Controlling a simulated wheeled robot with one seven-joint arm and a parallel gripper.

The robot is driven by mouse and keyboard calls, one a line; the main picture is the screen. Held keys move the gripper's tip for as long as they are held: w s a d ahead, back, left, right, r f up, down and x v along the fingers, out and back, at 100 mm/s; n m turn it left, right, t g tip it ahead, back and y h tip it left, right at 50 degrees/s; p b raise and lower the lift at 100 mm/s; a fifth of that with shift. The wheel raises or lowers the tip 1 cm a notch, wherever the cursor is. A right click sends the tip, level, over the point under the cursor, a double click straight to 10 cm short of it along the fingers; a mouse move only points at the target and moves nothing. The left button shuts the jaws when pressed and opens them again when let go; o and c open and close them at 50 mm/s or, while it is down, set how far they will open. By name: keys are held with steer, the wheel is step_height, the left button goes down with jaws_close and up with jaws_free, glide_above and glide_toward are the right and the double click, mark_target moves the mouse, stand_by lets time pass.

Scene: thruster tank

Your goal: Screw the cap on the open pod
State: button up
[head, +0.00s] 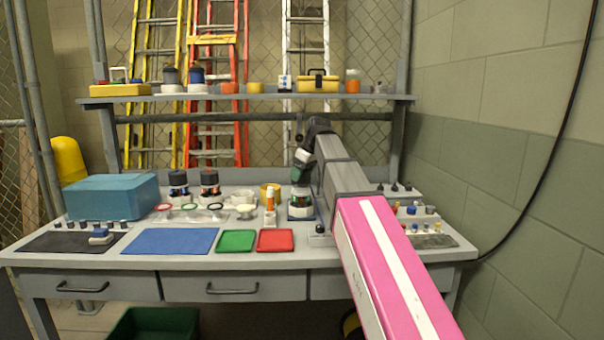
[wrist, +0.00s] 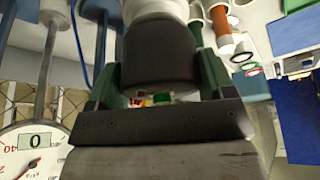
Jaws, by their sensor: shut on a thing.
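My gripper (head: 301,182) points down over the open pod (head: 300,199), which stands upright in a blue holder (head: 301,216) at the right middle of the bench. In the wrist view my gripper (wrist: 156,78) has its green fingers closed on both sides of a dark grey cap (wrist: 158,52). A white round part (wrist: 152,9) lies directly beyond the cap, and I cannot tell whether the cap touches it or how far it is threaded. In the head view the cap is hidden among the fingers.
Two dark-capped pods (head: 209,186) stand left, behind small dishes. A blue box (head: 112,196) sits far left. Blue, green and red mats (head: 275,240) lie in front, mostly bare. An orange-and-white bottle (head: 270,206) stands close left of the pod. A dial gauge (wrist: 33,150) shows in the wrist view.

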mark_target(302, 180)
steer(key=shift+f, duration=1.6)
stand_by(1.3)
steer(key=o, duration=0.9)
steer(key=v, duration=1)
steer(key=shift+r, duration=0.4)
